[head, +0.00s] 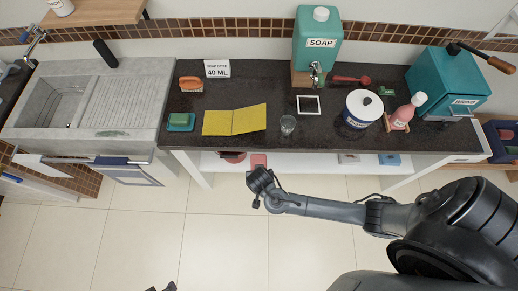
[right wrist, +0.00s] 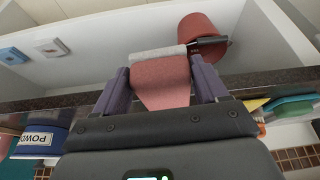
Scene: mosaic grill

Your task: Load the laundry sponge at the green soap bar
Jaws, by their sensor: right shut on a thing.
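My right gripper (head: 262,188) hangs in front of the counter's under-shelf. In the right wrist view its fingers (right wrist: 160,88) are shut on a pink-red sponge (right wrist: 160,82) with a pale far edge. In the head view the sponge (head: 259,160) shows at the shelf opening, just beyond the gripper. A green soap bar (head: 179,118) lies on a teal dish (head: 181,127) at the left end of the counter top. It also shows partly in the right wrist view (right wrist: 294,100). Dark tips at the bottom edge of the head view seem to be my left gripper (head: 161,288).
A red pot (right wrist: 205,35) sits on the shelf beside the sponge. The floor in front is clear.

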